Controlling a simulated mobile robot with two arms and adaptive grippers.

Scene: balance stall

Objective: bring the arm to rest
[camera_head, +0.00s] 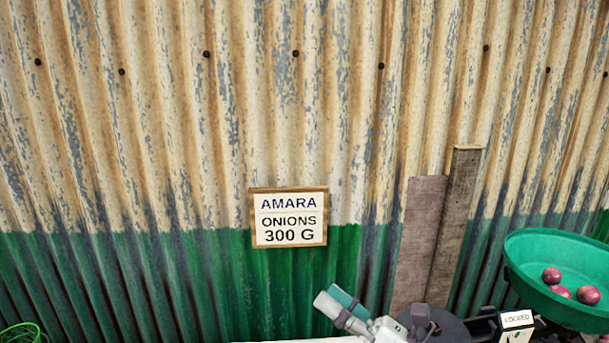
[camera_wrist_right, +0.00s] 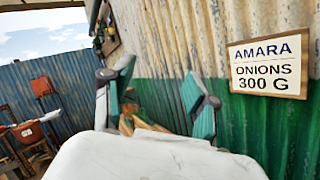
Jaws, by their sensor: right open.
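My right gripper (camera_head: 345,305) is at the bottom of the head view, in front of the green part of the wall, pointing left. Its jaws are open with nothing between them. In the right wrist view its two teal-padded fingers (camera_wrist_right: 160,95) stand apart, with brown things in the background between them. The balance's green pan (camera_head: 535,285) is at the right of the head view, well apart from the gripper, and holds three red onions (camera_head: 560,292). A small white label reading LOCKED (camera_head: 516,319) is beside the pan. My left gripper does not show.
A sign reading AMARA ONIONS 300 G (camera_head: 289,217) hangs on the corrugated wall. Two wooden boards (camera_head: 455,220) lean on the wall. A dark round plate (camera_head: 445,325) is just right of my gripper. A green wire item (camera_head: 20,331) is at the lower left.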

